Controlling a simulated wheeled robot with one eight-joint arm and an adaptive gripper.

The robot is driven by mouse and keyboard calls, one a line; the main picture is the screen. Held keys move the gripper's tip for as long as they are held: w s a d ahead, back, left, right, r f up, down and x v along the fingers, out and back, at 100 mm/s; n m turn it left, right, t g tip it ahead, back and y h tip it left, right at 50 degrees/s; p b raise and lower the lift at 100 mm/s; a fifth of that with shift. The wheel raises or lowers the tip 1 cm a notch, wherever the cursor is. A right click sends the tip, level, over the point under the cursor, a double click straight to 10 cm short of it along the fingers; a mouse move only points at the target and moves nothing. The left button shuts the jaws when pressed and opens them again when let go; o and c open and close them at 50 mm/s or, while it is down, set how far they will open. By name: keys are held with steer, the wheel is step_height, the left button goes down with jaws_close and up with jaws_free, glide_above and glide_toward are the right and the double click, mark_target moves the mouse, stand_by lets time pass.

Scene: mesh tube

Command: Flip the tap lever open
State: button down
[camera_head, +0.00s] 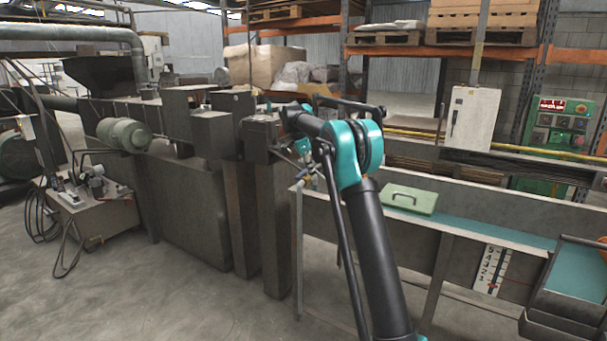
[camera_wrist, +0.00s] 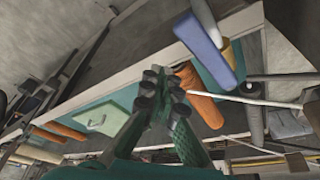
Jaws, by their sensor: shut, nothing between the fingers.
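The tap's blue lever (camera_wrist: 206,48) shows large in the wrist view, upper right of my gripper (camera_wrist: 166,74). It lies lengthwise beside the yellow-brown tap body (camera_wrist: 232,58). My gripper's fingers are shut and empty, their tips left of and below the lever, with a visible gap in the picture. I cannot judge the depth between them.
A water trough (camera_head: 470,232) runs right of the tap, with a green lid with a handle (camera_head: 410,199) on it. The lid also shows in the wrist view (camera_wrist: 103,122). Grey machinery (camera_head: 195,210) stands left of the tap. Open floor (camera_head: 180,300) lies in front.

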steer(key=w+d+v, duration=0.1)
steer(key=v, duration=0.8)
steer(key=shift+w+r, duration=0.4)
steer(key=shift+r, duration=0.15)
steer(key=shift+a, duration=0.1)
steer(key=s+d+f+n+t+y, duration=0.1)
steer(key=s+d+f+n, duration=0.35)
steer(key=s, duration=0.45)
steer(key=s+d+f+n+t+y, duration=0.1)
steer(key=s+d+f+n, duration=0.4)
steer(key=s, duration=0.5)
steer(key=s+f+n, duration=0.2)
steer(key=s+f, duration=0.5)
steer(key=s, duration=0.3)
steer(key=s+d+f+n+t+y, duration=0.1)
steer(key=s+f+n, duration=0.1)
steer(key=s+f, duration=0.5)
steer(key=s+f+n, duration=0.2)
steer(key=s+f, duration=0.5)
steer(key=s, duration=0.8)
steer(key=shift+d+n+t+y, duration=0.2)
steer(key=shift+n+t+y, duration=0.1)
steer(key=shift+n+y, duration=0.1)
steer(key=shift+s+d, duration=0.1)
